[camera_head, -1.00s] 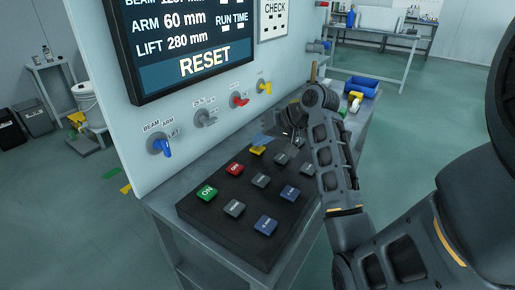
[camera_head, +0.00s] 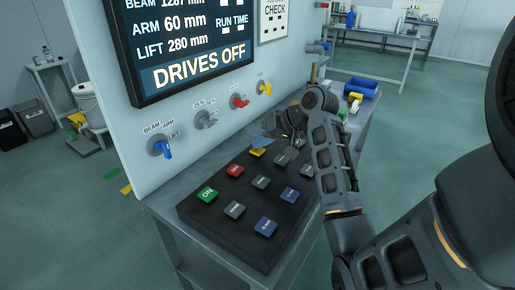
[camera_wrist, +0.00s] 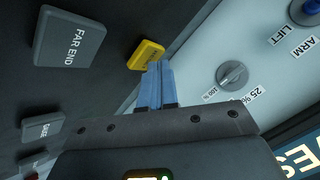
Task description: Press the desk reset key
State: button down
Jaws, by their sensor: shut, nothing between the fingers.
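The yellow key (camera_head: 257,152), which I take for the reset key, sits at the back of the black desk key panel (camera_head: 205,218), near the upright board. Its label is not readable. In the wrist view the yellow key (camera_wrist: 146,54) shows just beyond my fingertips. My gripper (camera_head: 261,142) has blue fingers and is shut and empty, close above the yellow key. In the wrist view my gripper (camera_wrist: 155,72) points at the key's near edge. I cannot tell whether they touch. The screen (camera_head: 190,50) reads DRIVES OFF.
A red key (camera_head: 235,170), a green ON key (camera_head: 207,194) and several grey and blue keys surround it. Selector knobs line the board, including a blue one (camera_head: 165,150) and a red one (camera_head: 240,102). A blue bin (camera_head: 362,86) stands farther back on the desk.

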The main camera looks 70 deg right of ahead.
aim_at(261, 150)
jog(key=shift+r+p, duration=0.6)
jog(key=shift+r, duration=0.05)
notch_tip(261, 150, up, 5)
jog(key=p, duration=0.5)
dwell(0.9)
